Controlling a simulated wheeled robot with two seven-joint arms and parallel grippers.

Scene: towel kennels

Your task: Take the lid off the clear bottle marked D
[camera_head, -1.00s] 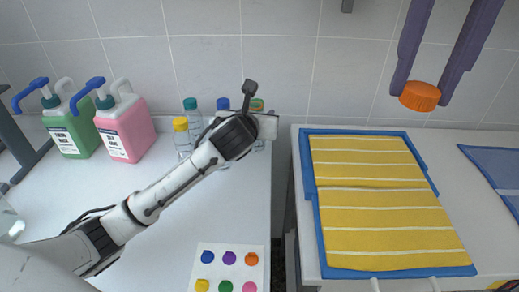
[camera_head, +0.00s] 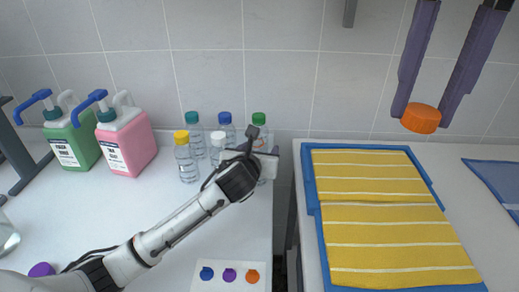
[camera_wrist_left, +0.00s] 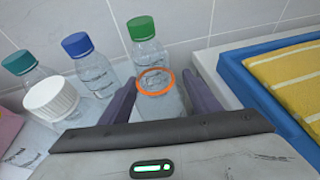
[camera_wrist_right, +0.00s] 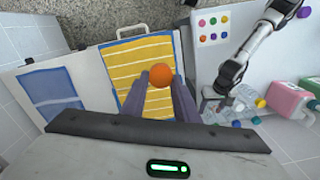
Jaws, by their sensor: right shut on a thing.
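In the left wrist view an uncapped clear bottle (camera_wrist_left: 160,104) with an orange ring at its neck stands between my left fingers. No D is legible on it. My left gripper (camera_wrist_left: 160,88) is open around it, its purple fingers apart; in the head view its hand hides most of that spot. My right gripper (camera_head: 432,112) is shut on an orange lid (camera_head: 421,118), high above the far end of the yellow towel. The lid also shows in the right wrist view (camera_wrist_right: 160,75).
Clear bottles with green (camera_head: 259,118), blue (camera_head: 225,118), teal (camera_head: 191,118), yellow (camera_head: 181,137) and white (camera_head: 218,138) lids stand close by. Pump jugs, green (camera_head: 72,145) and pink (camera_head: 127,145), are at left. A blue-edged yellow towel (camera_head: 380,220) lies right, beyond a gap.

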